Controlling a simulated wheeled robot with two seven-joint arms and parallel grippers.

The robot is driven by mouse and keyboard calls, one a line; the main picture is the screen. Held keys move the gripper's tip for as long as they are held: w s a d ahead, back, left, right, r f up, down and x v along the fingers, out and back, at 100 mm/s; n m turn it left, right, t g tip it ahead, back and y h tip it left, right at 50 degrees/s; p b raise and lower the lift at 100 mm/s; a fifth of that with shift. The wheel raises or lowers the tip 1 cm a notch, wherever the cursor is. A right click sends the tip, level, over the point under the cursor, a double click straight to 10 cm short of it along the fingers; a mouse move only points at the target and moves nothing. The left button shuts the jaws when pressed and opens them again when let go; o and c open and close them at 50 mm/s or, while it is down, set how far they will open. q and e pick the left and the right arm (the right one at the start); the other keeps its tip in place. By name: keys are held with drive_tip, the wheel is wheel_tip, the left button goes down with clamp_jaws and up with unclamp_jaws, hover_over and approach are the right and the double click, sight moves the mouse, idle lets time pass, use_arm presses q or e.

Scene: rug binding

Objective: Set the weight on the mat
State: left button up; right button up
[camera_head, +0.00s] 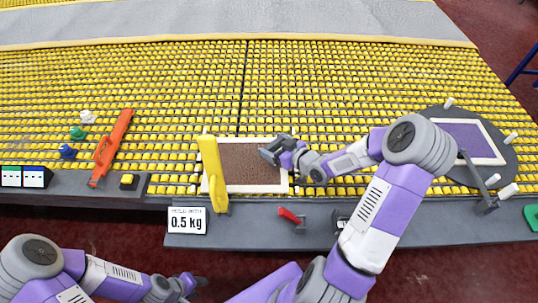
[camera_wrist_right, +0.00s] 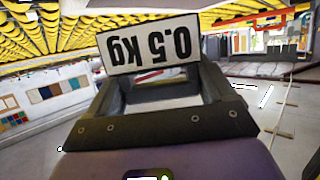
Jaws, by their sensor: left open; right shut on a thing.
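A brown mat (camera_head: 245,175) with a pale border lies flat on the yellow rollers near the middle in the head view. My right gripper (camera_head: 268,155) is over the mat's upper right part. The right wrist view shows the gripper's dark jaws (camera_wrist_right: 165,100). My left gripper (camera_head: 196,284) is open, low in front of the console.
A yellow upright piece (camera_head: 212,170) stands at the mat's left edge. A red lever (camera_head: 290,217) sits on the grey console (camera_head: 250,235). An orange tool (camera_head: 112,145) and small white, green and blue pieces are left. A purple mat (camera_head: 475,138) lies on a round plate at right.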

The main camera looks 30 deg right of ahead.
drive_tip(key=shift+w+f+b, duration=0.1)
drive_tip(key=shift+f+b, duration=0.5)
drive_tip(key=shift+f, duration=1.5)
drive_tip(key=shift+f, duration=0.1)
drive_tip(key=o, duration=1.3)
drive_tip(key=shift+s+r, duration=0.2)
drive_tip(key=p+v, duration=0.3)
drive_tip(key=v, duration=0.8)
drive_tip(key=shift+s+r, duration=0.1)
drive_tip(key=shift+s, duration=0.25)
